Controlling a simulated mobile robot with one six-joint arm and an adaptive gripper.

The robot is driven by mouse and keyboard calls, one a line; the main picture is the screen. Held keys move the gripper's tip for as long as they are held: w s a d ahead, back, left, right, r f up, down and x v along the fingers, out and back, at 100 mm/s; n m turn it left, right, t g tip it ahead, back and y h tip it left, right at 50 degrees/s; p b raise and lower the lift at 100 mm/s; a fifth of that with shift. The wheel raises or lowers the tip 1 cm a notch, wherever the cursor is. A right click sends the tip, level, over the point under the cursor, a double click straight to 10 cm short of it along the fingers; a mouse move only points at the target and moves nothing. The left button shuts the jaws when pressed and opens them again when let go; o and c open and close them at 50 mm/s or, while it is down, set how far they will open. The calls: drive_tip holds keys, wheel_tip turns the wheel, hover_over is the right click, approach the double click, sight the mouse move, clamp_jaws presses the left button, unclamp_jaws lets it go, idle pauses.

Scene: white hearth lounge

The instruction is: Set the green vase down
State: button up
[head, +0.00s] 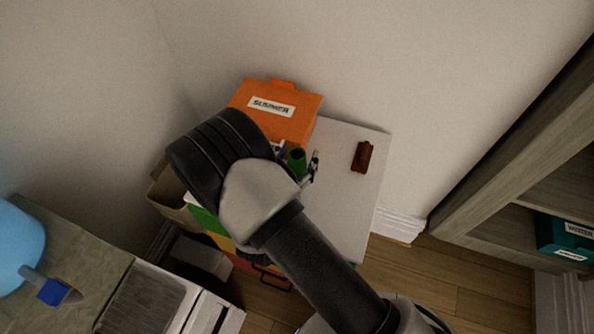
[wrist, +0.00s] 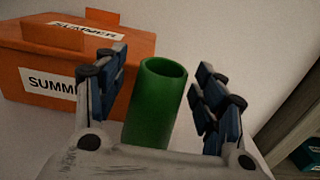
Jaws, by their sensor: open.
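The green vase (head: 297,160) stands upright on the white top (head: 345,215) of a low cabinet, in front of the orange box. In the wrist view the vase (wrist: 158,105) is a plain green cylinder with an open dark mouth. My gripper (wrist: 162,85) has its two blue-padded fingers spread on either side of the vase, with a gap visible at the right and a narrower one at the left. In the head view my arm hides most of my gripper (head: 298,163) and the vase's lower part.
An orange box labelled SUMMER (head: 275,107) stands close behind the vase. A dark red-brown object (head: 362,156) lies to the right on the white top, with free room around it. A wooden shelf (head: 480,200) with a teal box (head: 566,238) stands at the right.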

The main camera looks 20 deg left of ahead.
drive_tip(key=shift+c, duration=0.3)
clamp_jaws()
idle(0.6)
